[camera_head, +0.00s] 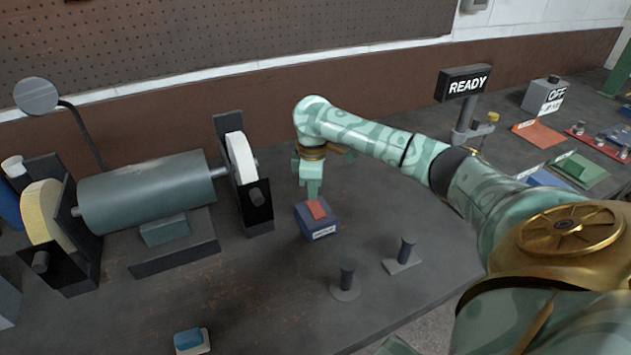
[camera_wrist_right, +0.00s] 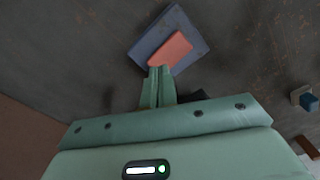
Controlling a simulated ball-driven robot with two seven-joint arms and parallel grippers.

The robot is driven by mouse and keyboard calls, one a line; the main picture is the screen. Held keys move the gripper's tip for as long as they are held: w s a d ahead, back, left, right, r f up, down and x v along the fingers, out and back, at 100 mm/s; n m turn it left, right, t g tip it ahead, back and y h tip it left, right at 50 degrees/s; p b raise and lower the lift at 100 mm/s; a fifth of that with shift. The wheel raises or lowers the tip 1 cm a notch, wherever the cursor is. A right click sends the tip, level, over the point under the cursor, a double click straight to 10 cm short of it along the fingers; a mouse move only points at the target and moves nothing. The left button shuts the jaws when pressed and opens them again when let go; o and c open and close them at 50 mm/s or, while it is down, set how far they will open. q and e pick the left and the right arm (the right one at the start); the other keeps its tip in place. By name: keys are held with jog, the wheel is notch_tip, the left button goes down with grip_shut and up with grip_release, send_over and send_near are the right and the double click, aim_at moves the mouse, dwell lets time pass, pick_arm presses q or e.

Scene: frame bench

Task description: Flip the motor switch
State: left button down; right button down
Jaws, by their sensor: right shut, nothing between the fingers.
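The motor switch (camera_head: 318,222) is a small blue box with a red rocker (camera_head: 317,209) on top and a pale label on its front. It stands on the bench right of the grinder motor (camera_head: 150,190). My right gripper (camera_head: 314,195) is shut and empty, pointing down with its fingertips at the rocker's edge. In the right wrist view the box (camera_wrist_right: 150,38) and rocker (camera_wrist_right: 171,50) lie just beyond the closed fingertips (camera_wrist_right: 160,70). I cannot tell whether they touch the rocker. My left gripper is not in view.
A white wheel (camera_head: 240,158) in a black guard stands left of the switch. Two dark posts (camera_head: 347,275) (camera_head: 407,250) stand in front, to the right. A READY sign (camera_head: 468,84) stands behind my right arm. A blue block (camera_head: 189,339) lies near the front edge.

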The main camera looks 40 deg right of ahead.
aim_at(313, 202)
jog(key=shift+f, duration=1)
dwell(0.7)
notch_tip(313, 202, up, 3)
jog(key=p, duration=0.3)
jog(key=shift+p, duration=0.4)
notch_tip(313, 202, up, 4)
jog(key=p, duration=0.6)
jog(key=shift+r, duration=0.1)
